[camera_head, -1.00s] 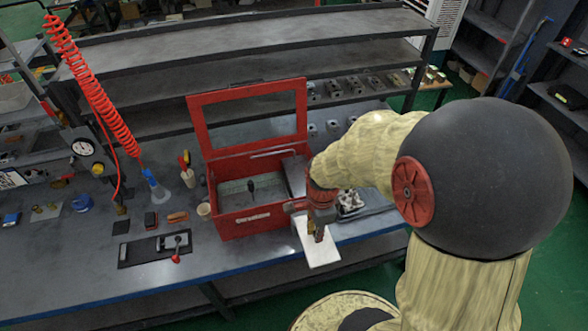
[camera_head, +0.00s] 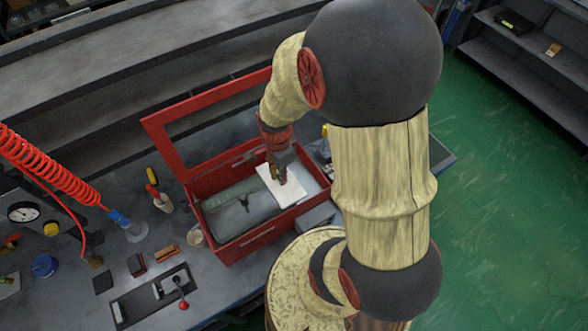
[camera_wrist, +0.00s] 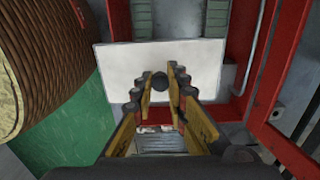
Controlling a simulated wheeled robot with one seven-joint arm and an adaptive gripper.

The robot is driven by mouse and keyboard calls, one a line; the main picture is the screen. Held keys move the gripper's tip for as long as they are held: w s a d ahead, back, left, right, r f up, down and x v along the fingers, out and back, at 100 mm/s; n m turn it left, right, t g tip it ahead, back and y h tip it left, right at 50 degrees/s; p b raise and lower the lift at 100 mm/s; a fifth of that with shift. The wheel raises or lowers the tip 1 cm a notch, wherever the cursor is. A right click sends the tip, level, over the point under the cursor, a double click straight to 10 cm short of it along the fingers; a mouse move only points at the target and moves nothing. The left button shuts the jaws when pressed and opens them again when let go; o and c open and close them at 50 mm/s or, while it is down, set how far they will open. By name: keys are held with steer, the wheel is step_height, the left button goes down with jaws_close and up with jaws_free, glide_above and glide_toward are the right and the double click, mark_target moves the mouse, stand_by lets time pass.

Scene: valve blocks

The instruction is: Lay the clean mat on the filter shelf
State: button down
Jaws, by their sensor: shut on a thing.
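The clean mat (camera_head: 284,187) is a flat white sheet. My gripper (camera_head: 281,177) is shut on it and holds it over the right part of the open red box. In the wrist view the mat (camera_wrist: 120,75) lies across the fingers of my gripper (camera_wrist: 160,85), with a dark round piece between the fingertips. A grey-green ribbed surface, seemingly the filter shelf (camera_head: 228,194), lies inside the box left of the mat. In the wrist view ribbed strips (camera_wrist: 215,18) show beyond the mat. The mat hides part of the box inside; contact below it cannot be told.
The red box (camera_head: 262,236) has its framed lid (camera_head: 165,152) raised at the back. Its walls stand close around the mat.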

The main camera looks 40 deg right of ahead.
mark_target(288, 171)
steer(key=d, duration=0.1)
steer(key=d+f, duration=0.1)
steer(key=w+d+f, duration=0.1)
steer(key=d, duration=0.1)
steer(key=shift+d, duration=0.1)
steer(key=d+f, duration=0.2)
steer(key=w+d+f, duration=0.1)
steer(key=d+f, duration=0.2)
steer(key=shift+w+f, duration=0.15)
steer(key=shift+f, duration=0.05)
steer(key=shift+d+f, duration=0.2)
steer(key=shift+f, duration=1.7)
steer(key=shift+f, duration=0.15)
steer(key=c, duration=1.8)
jaws_free()
steer(key=shift+o, duration=0.2)
